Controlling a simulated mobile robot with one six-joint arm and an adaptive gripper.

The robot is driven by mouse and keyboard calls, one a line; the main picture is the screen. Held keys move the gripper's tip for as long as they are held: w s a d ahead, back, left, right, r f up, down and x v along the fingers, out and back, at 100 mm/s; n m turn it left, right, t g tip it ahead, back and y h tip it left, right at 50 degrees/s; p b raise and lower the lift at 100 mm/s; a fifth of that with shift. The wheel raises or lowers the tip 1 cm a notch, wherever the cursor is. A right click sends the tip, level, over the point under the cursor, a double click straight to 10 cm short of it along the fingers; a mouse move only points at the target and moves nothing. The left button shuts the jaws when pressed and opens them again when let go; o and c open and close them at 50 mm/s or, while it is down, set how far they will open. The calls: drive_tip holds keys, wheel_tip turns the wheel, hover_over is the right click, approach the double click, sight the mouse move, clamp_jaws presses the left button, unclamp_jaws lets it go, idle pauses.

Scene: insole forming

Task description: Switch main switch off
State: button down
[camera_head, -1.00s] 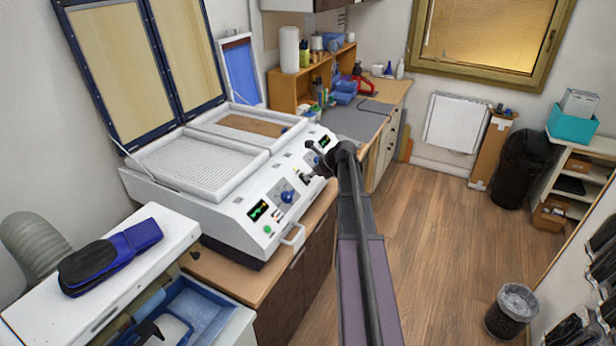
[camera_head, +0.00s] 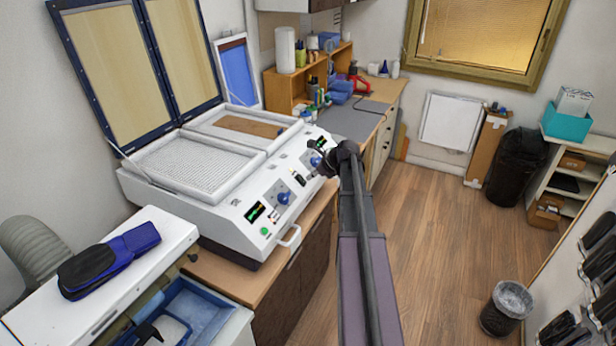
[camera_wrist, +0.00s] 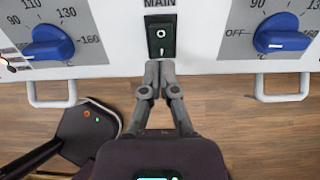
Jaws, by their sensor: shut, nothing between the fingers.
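The white forming machine (camera_head: 228,211) stands on the counter with its two frame lids raised. In the wrist view its front panel shows a black main switch (camera_wrist: 160,36) under the label MAIN, with a white round mark on its upper part. My gripper (camera_wrist: 160,66) is shut and empty, its fingertips together just below the switch's lower edge. Whether they touch it I cannot tell. In the head view my arm hides the gripper's tips at the panel.
Blue temperature knobs, left (camera_wrist: 48,43) and right (camera_wrist: 282,34), flank the switch. White handles, left (camera_wrist: 52,94) and right (camera_wrist: 282,88), stick out below the panel. A blue-and-black item (camera_head: 108,262) lies on the white unit at front left.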

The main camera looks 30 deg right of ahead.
sight(302, 180)
drive_tip(key=f+p+v, duration=0.1)
drive_tip(key=p+v, duration=0.5)
drive_tip(key=v, duration=0.5)
drive_tip(key=shift+s+d+r+p, duration=0.2)
drive_tip(key=shift+s+d+p, duration=0.2)
drive_tip(key=shift+s, duration=0.1)
drive_tip(key=shift+a, duration=0.1)
drive_tip(key=shift+w+a+r+t+y, duration=0.1)
drive_tip(key=shift+w+r+t+y, duration=0.2)
drive_tip(key=shift+w+r+t, duration=0.3)
drive_tip(key=shift+s, duration=0.1)
drive_tip(key=b+x, duration=0.9)
drive_tip(key=x, duration=0.5)
drive_tip(key=shift+s+f, duration=0.1)
drive_tip(key=shift+s, duration=0.05)
